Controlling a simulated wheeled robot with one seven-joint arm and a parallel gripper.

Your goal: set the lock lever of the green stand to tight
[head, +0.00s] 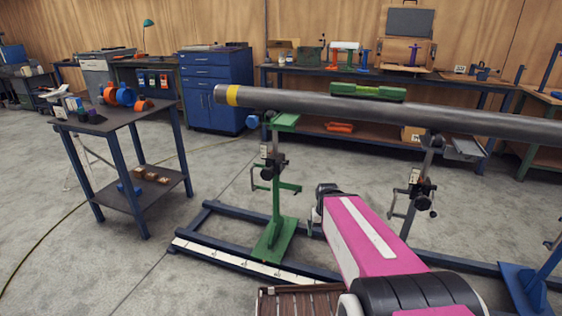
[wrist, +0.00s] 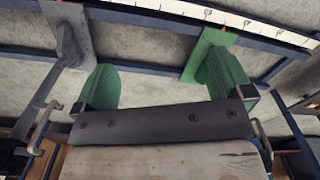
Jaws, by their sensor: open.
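The green stand (head: 277,207) stands upright under the left end of the long grey pipe (head: 300,101), its foot on the blue floor frame. A dark clamp (head: 271,167) with a thin crank-like handle sits partway up its post. I cannot tell which small part is the lock lever or how it is set. In the wrist view the green stand's foot (wrist: 205,48) shows at upper right, partly behind a finger. My gripper (wrist: 160,78) is open and empty, its green-padded fingers wide apart. In the head view my pink arm hides it.
A grey stand (head: 409,210) holds the pipe farther right. A blue stand (head: 530,283) is at lower right. The blue floor frame (head: 228,225) carries a white scale (head: 235,262). A dark cart (head: 116,115) stands left, with open floor between.

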